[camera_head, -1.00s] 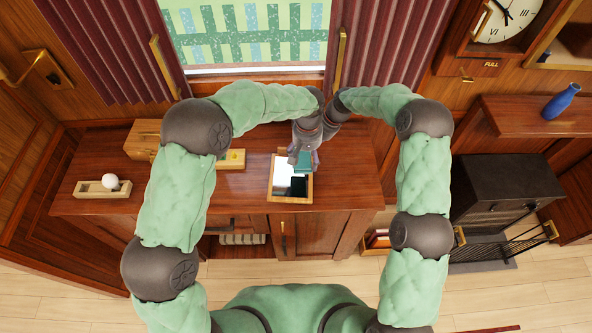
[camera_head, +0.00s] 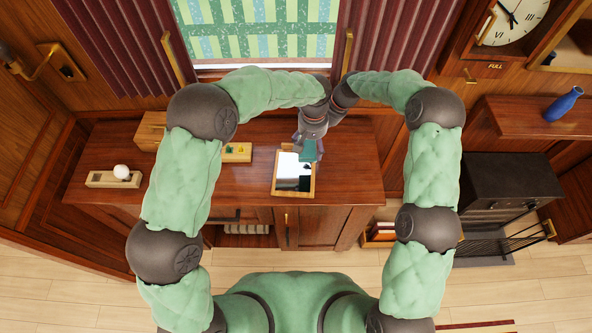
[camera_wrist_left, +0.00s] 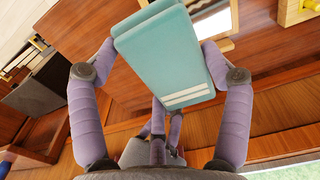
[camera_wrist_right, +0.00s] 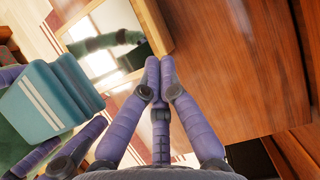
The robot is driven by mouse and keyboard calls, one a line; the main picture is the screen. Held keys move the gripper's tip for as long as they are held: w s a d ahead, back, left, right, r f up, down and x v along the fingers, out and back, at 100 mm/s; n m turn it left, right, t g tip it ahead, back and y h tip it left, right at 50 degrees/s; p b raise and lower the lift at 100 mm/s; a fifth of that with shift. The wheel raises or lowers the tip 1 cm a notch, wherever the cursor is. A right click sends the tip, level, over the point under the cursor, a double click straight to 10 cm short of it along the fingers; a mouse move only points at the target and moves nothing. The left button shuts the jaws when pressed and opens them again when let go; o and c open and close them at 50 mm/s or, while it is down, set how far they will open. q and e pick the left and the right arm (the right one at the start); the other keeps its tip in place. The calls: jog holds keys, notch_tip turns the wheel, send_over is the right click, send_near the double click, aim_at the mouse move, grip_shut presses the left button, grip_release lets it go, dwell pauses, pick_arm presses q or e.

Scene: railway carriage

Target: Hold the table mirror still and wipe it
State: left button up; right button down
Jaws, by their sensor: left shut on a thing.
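The table mirror (camera_head: 293,195), with a light wooden frame, stands or lies near the right end of the wooden cabinet top; its tilt is unclear. My left gripper (camera_head: 310,141) is shut on a teal pad (camera_head: 308,151) with two white stripes, over the mirror's upper right part. The pad fills the left wrist view (camera_wrist_left: 165,55); I cannot tell whether it touches the glass. My right gripper (camera_wrist_right: 160,68) has its fingertips together beside the mirror's frame (camera_wrist_right: 153,28); nothing shows between them. In the head view it is mostly hidden behind the left gripper.
The cabinet top (camera_head: 345,165) is clear right of the mirror. To its left are a small wooden block with yellow and green parts (camera_head: 236,152), a wooden box (camera_head: 150,130) and a tray with a white ball (camera_head: 121,172). The curtained window (camera_head: 260,35) is behind.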

jog(key=v, duration=1.2)
jog(key=shift+f, duration=0.1)
